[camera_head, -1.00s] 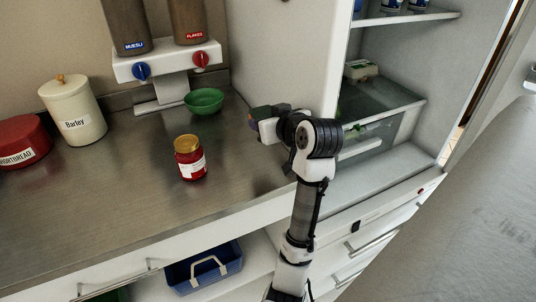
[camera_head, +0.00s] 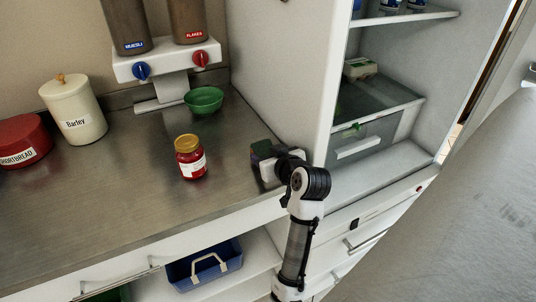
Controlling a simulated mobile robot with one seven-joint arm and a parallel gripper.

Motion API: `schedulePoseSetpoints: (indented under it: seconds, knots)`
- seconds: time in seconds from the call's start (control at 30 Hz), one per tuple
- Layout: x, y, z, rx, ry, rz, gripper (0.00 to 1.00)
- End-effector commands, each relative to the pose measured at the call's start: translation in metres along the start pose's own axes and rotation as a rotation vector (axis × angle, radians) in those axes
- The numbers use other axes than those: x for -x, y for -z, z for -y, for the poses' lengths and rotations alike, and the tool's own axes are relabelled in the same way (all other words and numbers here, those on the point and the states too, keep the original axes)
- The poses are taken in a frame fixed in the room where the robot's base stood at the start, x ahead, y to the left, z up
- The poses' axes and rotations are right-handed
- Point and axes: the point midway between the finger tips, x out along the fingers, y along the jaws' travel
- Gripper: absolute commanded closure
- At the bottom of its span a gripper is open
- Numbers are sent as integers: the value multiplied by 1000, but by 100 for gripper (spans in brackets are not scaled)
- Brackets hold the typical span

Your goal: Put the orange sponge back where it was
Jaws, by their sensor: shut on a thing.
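No orange sponge can be made out in the head view. My gripper (camera_head: 262,156) is over the right end of the steel worktop, beside the tall white fridge side. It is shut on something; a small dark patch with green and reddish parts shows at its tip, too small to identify. My wrist and arm hide part of the worktop's right front edge.
A red jar with a yellow lid (camera_head: 190,158) stands left of my gripper. A green bowl (camera_head: 203,100) sits behind, near the cereal dispenser (camera_head: 166,56). The barley canister (camera_head: 73,110) and red tin (camera_head: 22,142) are far left. The fridge (camera_head: 385,150) stands open at right.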

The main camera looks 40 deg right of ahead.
Motion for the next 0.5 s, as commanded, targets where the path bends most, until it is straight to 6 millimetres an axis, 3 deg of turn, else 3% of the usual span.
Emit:
schedulePoseSetpoints:
  seconds: [0.13,0.17,0.3,0.5]
  knots:
    - [-2,-4,0,-1,0,0,65]
    - [-2,-4,0,-1,0,0,45]
    - [-1,-3,0,-1,0,0,27]
    - [-1,-3,0,-1,0,0,25]
